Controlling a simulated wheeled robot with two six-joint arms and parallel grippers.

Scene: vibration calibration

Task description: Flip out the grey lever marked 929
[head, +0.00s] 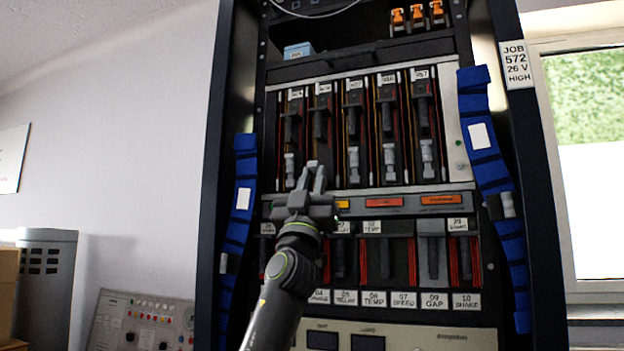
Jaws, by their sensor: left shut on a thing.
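The rack's upper row holds several dark modules, each with a small white number tag on top and a grey lever low on its front. The tags are too small to read surely, so I cannot confirm which reads 929. My left gripper (317,172) is at the lower front of the second module from the left (321,125), under its tag (323,88). It is shut on that module's grey lever, which the fingers mostly hide. Grey levers show on the neighbours: the first (290,166), third (353,160), fourth (389,157) and fifth (427,155). My right gripper is out of view.
A strip with orange and red labels (384,202) runs below the upper row. A lower row of modules has white name tags (374,298). A control panel (140,325) stands lower left.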

